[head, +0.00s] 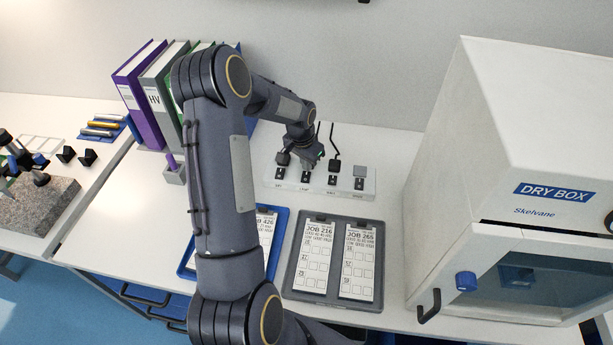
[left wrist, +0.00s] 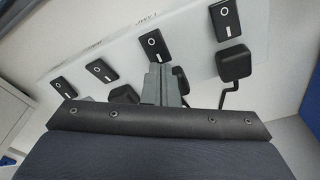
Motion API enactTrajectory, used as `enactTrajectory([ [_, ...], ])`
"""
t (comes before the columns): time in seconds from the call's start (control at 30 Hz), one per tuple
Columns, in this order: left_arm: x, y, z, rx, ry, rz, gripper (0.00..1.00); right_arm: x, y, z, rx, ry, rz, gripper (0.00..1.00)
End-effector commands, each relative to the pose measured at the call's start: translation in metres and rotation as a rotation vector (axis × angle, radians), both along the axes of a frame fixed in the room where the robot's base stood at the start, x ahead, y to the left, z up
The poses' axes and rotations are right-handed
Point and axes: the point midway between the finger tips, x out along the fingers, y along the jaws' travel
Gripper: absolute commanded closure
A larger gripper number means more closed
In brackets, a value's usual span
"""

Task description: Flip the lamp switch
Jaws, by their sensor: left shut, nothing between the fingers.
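A white switch strip (head: 320,193) lies on the bench against the wall, with a row of black rocker switches. The lamp switch (head: 305,179) is the second from the left; it also shows in the left wrist view (left wrist: 154,46), with what looks like a LAMP label beside it. My left gripper (head: 309,165) is shut and empty, just behind the lamp switch. In the left wrist view its fingertips (left wrist: 157,66) are very close to the switch's edge; I cannot tell whether they touch. Black plugs sit in the strip behind the switches, partly hidden by the gripper.
Binders (head: 139,95) stand left of my arm. Clipboards with job sheets (head: 334,262) lie in front of the strip. A white dry box (head: 462,140) stands at the right. A granite block (head: 38,205) is at the far left. Bench right of the strip is clear.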

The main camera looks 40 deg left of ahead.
Motion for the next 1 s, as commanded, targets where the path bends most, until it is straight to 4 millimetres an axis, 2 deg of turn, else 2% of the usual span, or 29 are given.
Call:
enactTrajectory([
  [1.0, 0.0, 0.0, -0.016, 0.0, 0.001, 0.0, 1.0, 0.0, 0.0, -0.014, 0.0, 0.0, 0.0, 0.64],
])
